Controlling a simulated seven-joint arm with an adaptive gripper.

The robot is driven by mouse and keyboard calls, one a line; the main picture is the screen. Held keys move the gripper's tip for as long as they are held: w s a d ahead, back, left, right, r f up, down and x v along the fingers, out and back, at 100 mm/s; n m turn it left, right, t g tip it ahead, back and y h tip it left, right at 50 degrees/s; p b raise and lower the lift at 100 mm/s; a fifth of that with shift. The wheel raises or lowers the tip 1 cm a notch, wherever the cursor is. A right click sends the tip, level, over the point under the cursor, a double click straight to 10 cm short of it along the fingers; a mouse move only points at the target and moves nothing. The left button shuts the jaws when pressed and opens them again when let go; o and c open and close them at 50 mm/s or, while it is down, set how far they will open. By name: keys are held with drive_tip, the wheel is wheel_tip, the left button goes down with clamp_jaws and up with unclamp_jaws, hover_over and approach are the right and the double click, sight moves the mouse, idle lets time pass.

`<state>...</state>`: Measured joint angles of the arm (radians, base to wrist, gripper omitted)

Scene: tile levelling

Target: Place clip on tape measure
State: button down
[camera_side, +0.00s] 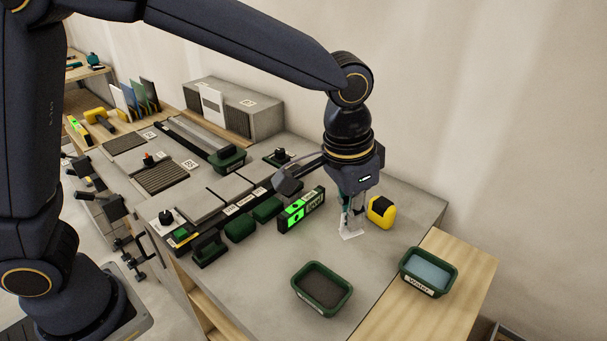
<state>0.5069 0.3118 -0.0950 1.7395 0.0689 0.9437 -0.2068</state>
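The tape measure (381,211) is yellow and black and stands on the grey worktop, close to the right of my gripper. My gripper (351,209) points down just left of it, with its fingers close together. A small whitish piece, which looks like the clip (350,233), is at the fingertips, with its flat end down near the worktop. It appears held between the fingers, which partly hide its upper part. I cannot tell whether its lower end touches the worktop. The clip is apart from the tape measure.
A level with bright green panels (300,209) stands just left of my gripper. A green tray of dark material (322,309) is in front, and a green water tray (428,291) is at right. Green blocks (240,229) line the left. Worktop between gripper and dark tray is clear.

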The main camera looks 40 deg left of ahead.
drive_tip(key=w+a+r+n, duration=0.2)
drive_tip(key=w+a+n, duration=0.3)
drive_tip(key=w+a, duration=0.35)
hover_over(383, 200)
drive_tip(key=s, duration=0.2)
drive_tip(key=shift+y, duration=0.4)
drive_tip(key=f, duration=0.9)
drive_tip(key=shift+w+a+f, duration=0.1)
drive_tip(key=shift+w, duration=0.15)
drive_tip(key=shift+w+f, duration=0.4)
drive_tip(key=shift+f, duration=1.6)
drive_tip(key=shift+f, duration=0.1)
drive_tip(key=c, duration=1.3)
unclamp_jaws()
